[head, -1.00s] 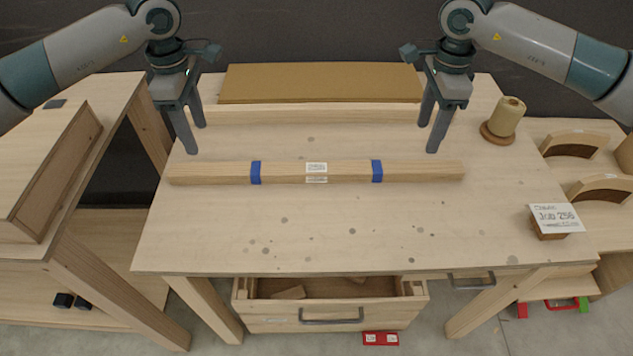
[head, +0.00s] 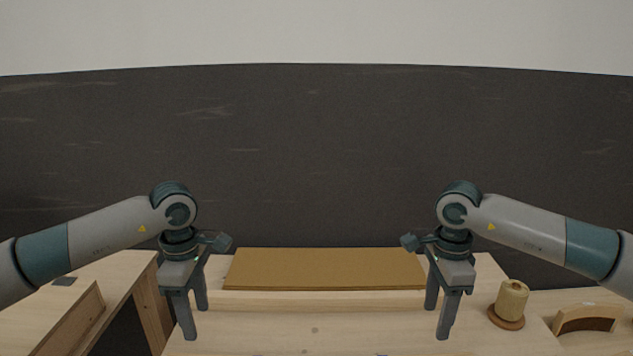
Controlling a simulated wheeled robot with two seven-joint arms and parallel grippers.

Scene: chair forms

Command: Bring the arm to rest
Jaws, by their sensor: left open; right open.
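My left gripper (head: 193,317) is open and empty, pointing down over the left part of the wooden bench (head: 340,335). My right gripper (head: 440,315) is open and empty, pointing down over the bench's right part. The two grippers hang level, wide apart, with nothing between their fingers. The wooden bar with blue bands seen earlier on the bench is out of view below the frame.
A brown board (head: 325,269) lies at the back of the bench. A spool on a round base (head: 511,302) stands at the right. A curved wooden form (head: 587,319) is further right. A second wooden table (head: 117,277) is at the left. A dark wall (head: 315,160) rises behind.

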